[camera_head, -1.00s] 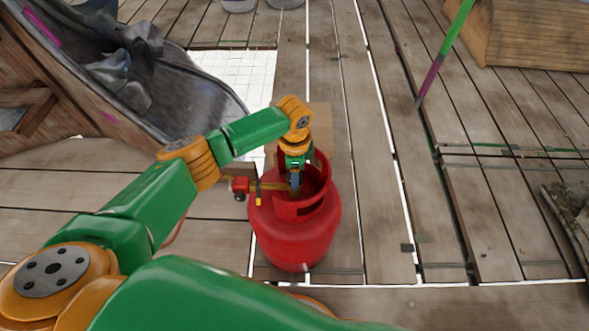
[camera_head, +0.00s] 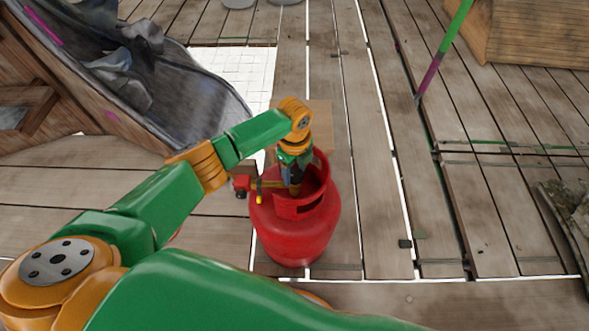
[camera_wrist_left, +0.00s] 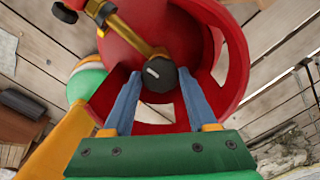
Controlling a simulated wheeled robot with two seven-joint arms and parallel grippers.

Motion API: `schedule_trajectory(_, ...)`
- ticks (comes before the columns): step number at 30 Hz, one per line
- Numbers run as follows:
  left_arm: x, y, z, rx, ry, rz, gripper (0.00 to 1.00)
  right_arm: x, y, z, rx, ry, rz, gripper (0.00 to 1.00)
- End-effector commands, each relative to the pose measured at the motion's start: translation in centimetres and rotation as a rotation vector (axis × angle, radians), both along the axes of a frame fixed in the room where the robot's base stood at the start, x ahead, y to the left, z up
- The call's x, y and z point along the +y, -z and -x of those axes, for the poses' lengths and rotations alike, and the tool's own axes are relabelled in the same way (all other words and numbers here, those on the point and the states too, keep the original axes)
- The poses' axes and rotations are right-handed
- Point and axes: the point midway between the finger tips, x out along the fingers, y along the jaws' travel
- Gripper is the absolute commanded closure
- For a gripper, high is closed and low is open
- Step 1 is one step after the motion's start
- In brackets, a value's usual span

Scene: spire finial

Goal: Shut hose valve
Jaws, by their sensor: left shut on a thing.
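A red gas cylinder (camera_head: 295,235) with a cut-out collar stands upright on the planks. A dark round valve knob (camera_wrist_left: 158,76) with a white mark sits inside the collar, at the end of a brass pipe (camera_wrist_left: 128,37). My left gripper (camera_head: 294,188) reaches down into the collar from above. In the left wrist view its two blue fingers are shut on the knob, one on each side. A red fitting (camera_head: 241,183) sticks out to the left of the cylinder, with a small yellow piece (camera_head: 259,192) beside it. My right gripper is not in view.
A wooden boat-like shape with a grey cover (camera_head: 190,105) lies at the left. A wooden crate (camera_head: 535,35) stands at the back right, near a green and purple pole (camera_head: 440,60). The planks right of the cylinder are mostly clear.

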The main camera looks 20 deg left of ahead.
Motion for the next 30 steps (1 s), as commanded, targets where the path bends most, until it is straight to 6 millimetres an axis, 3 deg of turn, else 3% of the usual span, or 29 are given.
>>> schedule_trajectory(21,-0.11,0.02,0.04,0.001,0.070,0.003,0.98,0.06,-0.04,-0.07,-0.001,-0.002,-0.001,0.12)
schedule_trajectory(22,-0.11,0.02,0.04,0.001,0.070,0.003,0.37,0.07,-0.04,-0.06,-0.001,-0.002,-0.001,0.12)
schedule_trajectory(25,-0.09,0.02,0.04,0.001,0.070,0.003,0.12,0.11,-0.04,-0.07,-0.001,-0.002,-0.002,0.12)
schedule_trajectory(30,-0.05,0.01,0.03,0.001,0.069,0.002,0.12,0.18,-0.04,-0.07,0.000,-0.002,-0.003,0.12)
